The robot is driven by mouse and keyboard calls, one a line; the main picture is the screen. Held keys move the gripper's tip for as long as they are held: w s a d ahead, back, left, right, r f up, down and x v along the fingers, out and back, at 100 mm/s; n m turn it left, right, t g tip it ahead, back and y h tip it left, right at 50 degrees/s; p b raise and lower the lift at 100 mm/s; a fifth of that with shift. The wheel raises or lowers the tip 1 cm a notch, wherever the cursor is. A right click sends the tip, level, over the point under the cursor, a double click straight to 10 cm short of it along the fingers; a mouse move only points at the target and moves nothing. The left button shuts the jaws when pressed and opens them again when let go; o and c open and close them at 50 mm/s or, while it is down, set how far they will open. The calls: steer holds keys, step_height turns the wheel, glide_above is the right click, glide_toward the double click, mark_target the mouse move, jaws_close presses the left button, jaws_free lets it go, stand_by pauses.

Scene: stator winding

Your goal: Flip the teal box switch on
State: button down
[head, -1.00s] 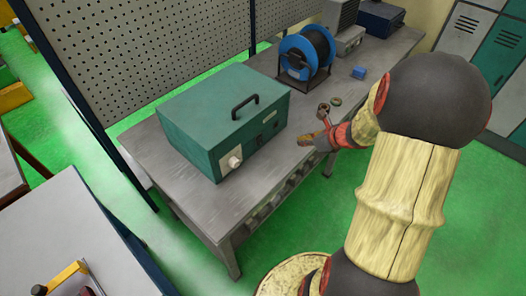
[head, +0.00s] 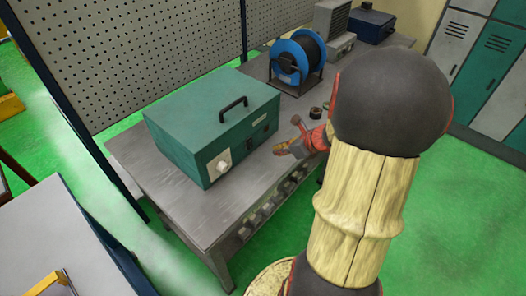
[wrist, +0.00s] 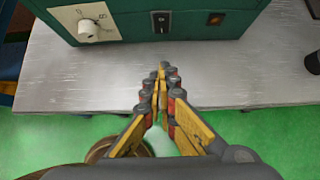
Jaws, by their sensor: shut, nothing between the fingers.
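The teal box (head: 213,120) with a black top handle stands on the grey bench. Its front face shows near the top of the wrist view (wrist: 128,32), with a white round dial (wrist: 93,27) at left, a dark switch (wrist: 161,22) in the middle and a small orange-lit rocker (wrist: 216,19) at right. The dial also shows in the head view (head: 220,165). My gripper (wrist: 162,68) is shut and empty, its fingertips together in front of the box, below the middle switch in the wrist view. In the head view my gripper (head: 279,149) is right of the box front, apart from it.
A blue cable reel (head: 297,57) stands behind the box on the bench (head: 160,178). Small dark round parts (head: 315,112) lie near my gripper. A perforated panel (head: 130,50) rises behind the bench. The bench strip before the box is clear.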

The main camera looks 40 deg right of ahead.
mark_target(250, 144)
steer(key=b+x, duration=0.3)
steer(key=x, duration=0.6)
steer(key=shift+f+b, duration=0.25)
steer(key=shift+b, duration=0.05)
steer(key=w, duration=0.3)
steer(key=shift+w+a+f+b, duration=0.15)
steer(key=shift+a+f+b, duration=0.05)
steer(key=shift+f+b, duration=0.15)
steer(key=shift+w, duration=0.55)
steer(key=shift+b, duration=0.3)
steer(key=f+t+b, duration=0.1)
steer(key=b, duration=0.2)
steer(key=shift+w+b, duration=0.3)
steer(key=shift+b, duration=0.05)
steer(key=shift+r+p, duration=0.3)
steer(key=shift+r, duration=0.15)
